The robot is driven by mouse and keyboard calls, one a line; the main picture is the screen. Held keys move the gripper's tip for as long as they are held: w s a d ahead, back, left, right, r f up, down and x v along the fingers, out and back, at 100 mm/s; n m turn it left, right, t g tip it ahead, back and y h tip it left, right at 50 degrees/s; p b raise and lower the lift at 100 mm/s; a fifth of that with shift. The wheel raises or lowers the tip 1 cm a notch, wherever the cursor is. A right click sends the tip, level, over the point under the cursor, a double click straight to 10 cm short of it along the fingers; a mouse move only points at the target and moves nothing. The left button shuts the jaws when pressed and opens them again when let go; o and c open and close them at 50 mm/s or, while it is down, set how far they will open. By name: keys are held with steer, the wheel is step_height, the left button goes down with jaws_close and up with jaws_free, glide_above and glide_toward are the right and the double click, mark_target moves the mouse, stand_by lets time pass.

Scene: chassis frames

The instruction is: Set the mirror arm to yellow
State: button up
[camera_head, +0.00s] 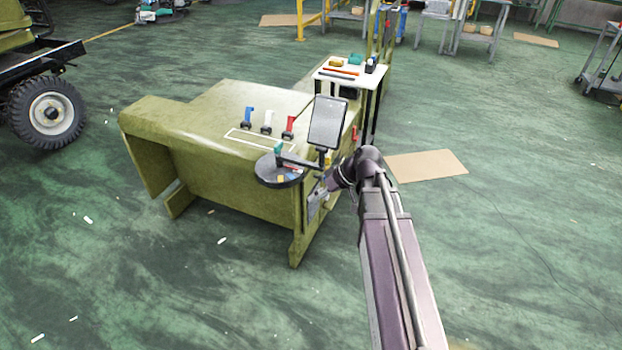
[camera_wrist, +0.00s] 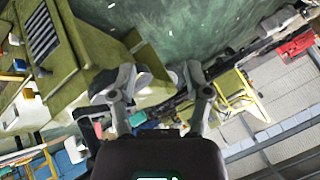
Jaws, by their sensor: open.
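A small yellow mark (camera_head: 281,179) shows near the disc's front edge; other marks are too small to read surely. My gripper (camera_head: 316,205) is beside the chassis, below and right of the disc. In the wrist view my gripper (camera_wrist: 160,85) is open, with nothing between its fingers; I cannot make out the mirror arm there.
Blue (camera_head: 249,115), white (camera_head: 267,122) and red (camera_head: 289,127) levers stand on the chassis top. A white tray (camera_head: 343,79) with small items is behind the mirror. A cardboard sheet (camera_head: 427,165) lies on the floor at right. The floor in front is largely clear.

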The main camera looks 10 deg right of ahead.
steer(key=w+d+f+n+t+y+b, duration=0.35)
steer(key=w+b, duration=0.25)
steer(key=b, duration=0.2)
steer(key=n+t+y+b, duration=0.2)
steer(key=t+y+b, duration=0.15)
steer(key=b, duration=0.45)
glide_toward(312, 163)
steer(key=s+d+f, duration=0.2)
steer(key=s, duration=0.1)
steer(key=shift+w+d+r+t+b, duration=0.15)
steer(key=shift+d+r+t+b, duration=0.25)
steer(key=shift+t, duration=0.1)
steer(key=shift+a, duration=0.1)
steer(key=x, duration=1.3)
steer(key=shift+w+a+f, duration=0.1)
steer(key=shift+w+a, duration=0.15)
steer(key=shift+w, duration=0.05)
